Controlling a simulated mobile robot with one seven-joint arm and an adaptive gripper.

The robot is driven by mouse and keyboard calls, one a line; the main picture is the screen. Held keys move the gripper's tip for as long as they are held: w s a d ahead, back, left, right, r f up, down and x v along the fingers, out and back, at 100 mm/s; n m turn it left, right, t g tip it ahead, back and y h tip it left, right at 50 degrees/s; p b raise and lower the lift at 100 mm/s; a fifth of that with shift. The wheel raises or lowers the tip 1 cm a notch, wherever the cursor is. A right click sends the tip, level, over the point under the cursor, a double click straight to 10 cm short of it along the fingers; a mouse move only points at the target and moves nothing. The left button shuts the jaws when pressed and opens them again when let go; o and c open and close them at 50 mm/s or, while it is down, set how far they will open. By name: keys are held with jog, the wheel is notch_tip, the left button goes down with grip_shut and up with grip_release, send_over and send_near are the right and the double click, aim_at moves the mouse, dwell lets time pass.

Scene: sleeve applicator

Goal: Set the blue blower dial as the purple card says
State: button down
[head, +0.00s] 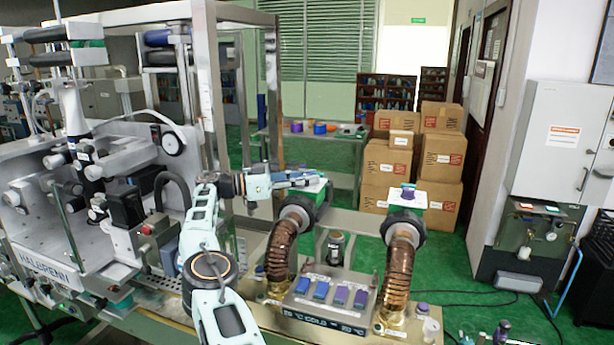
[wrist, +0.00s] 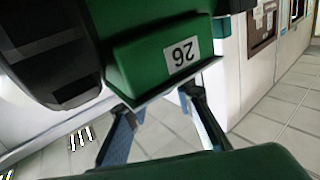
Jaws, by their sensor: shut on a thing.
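My gripper (head: 308,180) lies level over the top of the left blower (head: 322,203), a green and black unit on a ribbed copper hose. Its fingers (wrist: 122,138) reach the green housing in the wrist view, which bears an upside-down label "26" (wrist: 181,53). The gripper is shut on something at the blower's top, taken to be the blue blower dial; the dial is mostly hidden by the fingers. The right blower (head: 410,213) has a purple dial (head: 408,191) on a white plate. I cannot make out a purple card with readable text.
Between the hoses, a console holds blue (head: 302,285) and purple (head: 360,299) blocks above a dark temperature display (head: 322,325). A black-topped canister (head: 335,246) stands behind it. A silver machine (head: 60,215) stands left, beside my arm. Cardboard boxes (head: 436,150) are stacked behind.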

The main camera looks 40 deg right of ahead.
dwell(0.3)
jog(key=c, duration=1.6)
grip_release()
jog(key=shift+a+f+n+t+h+b, duration=0.15)
jog(key=shift+n+t+h+b, duration=0.25)
jog(key=shift+b, duration=0.9)
jog(key=shift+d+f+n+t+h+b, duration=0.15)
jog(key=shift+t+b, duration=0.45)
jog(key=shift+b, duration=0.65)
jog(key=n+t+b, duration=0.1)
jog(key=t+b, duration=0.1)
jog(key=b, duration=0.1)
jog(key=shift+a+r+n+h, duration=0.1)
jog(key=shift+n+h, duration=0.15)
